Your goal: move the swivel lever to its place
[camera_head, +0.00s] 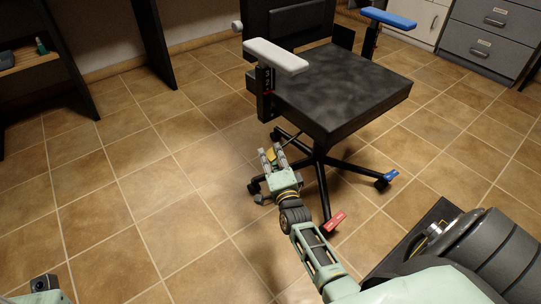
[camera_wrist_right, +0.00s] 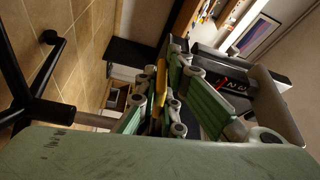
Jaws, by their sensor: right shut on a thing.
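A dark office chair (camera_head: 335,95) stands on the tiled floor, with a black seat, a white armrest on the left and a blue one on the right. My right gripper (camera_head: 271,156) is below the seat's left side, near the chair's base. It is shut on a small yellow part, seemingly the swivel lever (camera_wrist_right: 161,82), whose yellow piece shows between the fingers in the right wrist view. The rest of the lever is hard to make out. Only a piece of my left arm shows at the bottom left of the head view; its gripper is out of the picture.
The chair's black star base (camera_head: 322,170) spreads close to my right gripper, with a red tag (camera_head: 334,221) and a blue tag (camera_head: 391,175) on its legs. A grey drawer cabinet (camera_head: 490,38) stands at the back right. The tiled floor on the left is clear.

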